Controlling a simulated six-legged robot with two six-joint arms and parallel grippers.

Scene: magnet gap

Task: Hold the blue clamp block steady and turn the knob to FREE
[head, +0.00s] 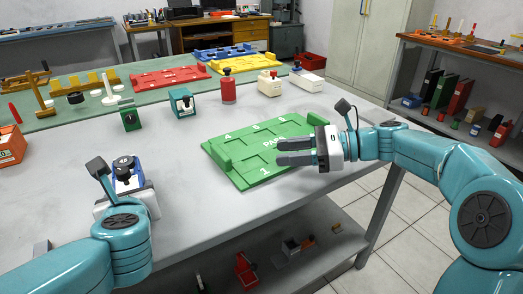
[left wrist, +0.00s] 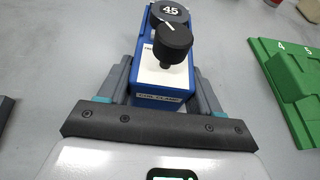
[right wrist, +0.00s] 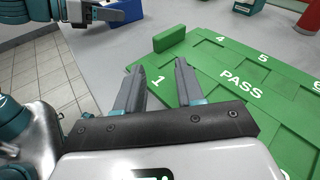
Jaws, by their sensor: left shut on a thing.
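The blue clamp block (left wrist: 207,82) stands on the grey table, with a white top plate, a black knob (left wrist: 172,42) and a round black weight-like disc marked 45 behind the knob. A white line shows on the knob; its setting is too small to read. My left gripper (left wrist: 165,85) is shut on the block, one finger on each side. In the head view the block (head: 127,180) shows just beyond my left wrist, its lower part hidden. My right gripper (head: 279,152) is open and empty above the green PASS tray (right wrist: 262,108), its fingers apart.
A green block (head: 129,115), a teal block (head: 182,103), a red cylinder (head: 228,91) and cream blocks (head: 270,84) stand farther back. The table between the clamp block and the green tray is clear. The table's front edge lies close to both arms.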

